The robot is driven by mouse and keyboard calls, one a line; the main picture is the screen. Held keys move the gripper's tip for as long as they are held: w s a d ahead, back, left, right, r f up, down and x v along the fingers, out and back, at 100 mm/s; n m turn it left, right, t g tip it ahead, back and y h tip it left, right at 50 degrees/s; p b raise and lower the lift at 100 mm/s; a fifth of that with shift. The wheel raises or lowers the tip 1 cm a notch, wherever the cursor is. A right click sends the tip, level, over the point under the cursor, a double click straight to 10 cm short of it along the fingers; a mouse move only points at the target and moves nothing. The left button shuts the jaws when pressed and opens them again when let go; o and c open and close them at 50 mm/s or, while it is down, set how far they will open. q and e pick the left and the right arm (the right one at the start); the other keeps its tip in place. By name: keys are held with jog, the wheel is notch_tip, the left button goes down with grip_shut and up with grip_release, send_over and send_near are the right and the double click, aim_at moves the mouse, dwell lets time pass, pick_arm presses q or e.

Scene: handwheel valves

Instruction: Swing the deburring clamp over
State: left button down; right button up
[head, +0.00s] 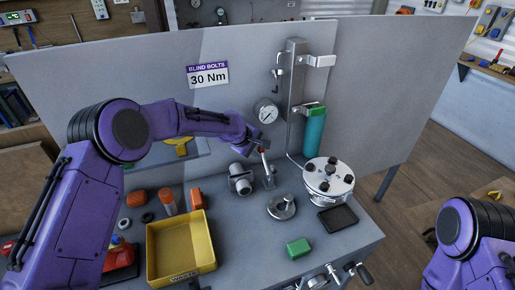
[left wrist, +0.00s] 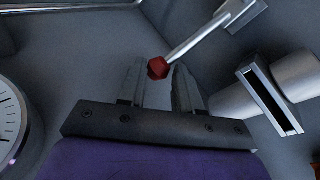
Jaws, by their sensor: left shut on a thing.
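The deburring clamp shows as a metal lever (head: 266,170) with a red knob at its top, rising from a small base on the bench. The lever stands nearly upright in the head view. In the left wrist view the red knob (left wrist: 157,68) sits between the fingertips, and the lever (left wrist: 200,38) runs up and right to its base. My left gripper (head: 259,146) is shut on the red knob; it also shows in the left wrist view (left wrist: 160,80). My right arm shows at the lower right, with its gripper out of view.
A grey cylindrical fitting (head: 240,181) stands just left of the lever. A pressure gauge (head: 265,111) is close behind my left gripper. A round flange (head: 281,207), a bolted drum (head: 328,180), a green block (head: 298,248) and a yellow bin (head: 180,249) also occupy the bench.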

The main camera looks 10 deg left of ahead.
pick_arm(q)
jog(key=shift+r, duration=0.15)
jog(key=shift+s+d+r+t+y, duration=0.35)
jog(key=shift+s+t, duration=0.1)
jog(key=shift+t, duration=0.15)
jog(key=shift+s+d+r+m+t+y+b, duration=0.3)
jog(key=shift+s+d+m+t+b, duration=0.1)
jog(key=shift+s+t, duration=0.3)
jog(key=shift+s+d+r+m+t+y+b, duration=0.15)
jog(key=shift+s+d+m+t+y+b, duration=0.3)
jog(key=shift+t, duration=0.3)
jog(key=shift+s+d+r+m+t+y+b, duration=0.25)
jog(key=shift+s+d+m+t+b, duration=0.1)
jog(key=shift+s+t, duration=0.35)
jog(key=c, duration=1)
grip_release()
jog(key=shift+c, duration=0.2)
jog(key=shift+o, duration=1.3)
jog(key=shift+d+r, duration=0.1)
